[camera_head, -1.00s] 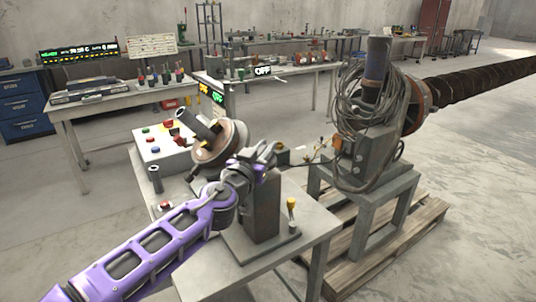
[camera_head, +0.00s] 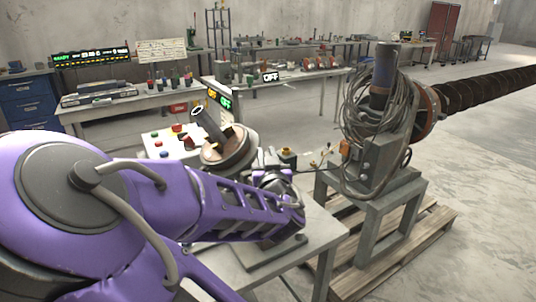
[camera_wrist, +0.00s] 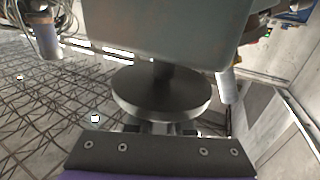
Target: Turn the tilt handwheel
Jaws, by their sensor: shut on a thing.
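The tilt handwheel (camera_wrist: 162,92) is a round grey disc on a short dark shaft under a large grey housing (camera_wrist: 165,35) in the wrist view. My gripper (camera_wrist: 160,127) is at the near rim of the disc, shut on it; its fingers are only partly seen. In the head view my purple arm reaches to the positioner on the bench, and it hides the handwheel and the fingertips. The positioner's round brownish plate (camera_head: 229,150), with a dark tube on it, is tilted beside my wrist.
A control box (camera_head: 165,143) with coloured buttons stands left of the positioner. A cable-wrapped motor (camera_head: 378,110) with a long auger (camera_head: 490,87) stands on a grey stand (camera_head: 375,210) over a pallet at right. Tool benches are behind.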

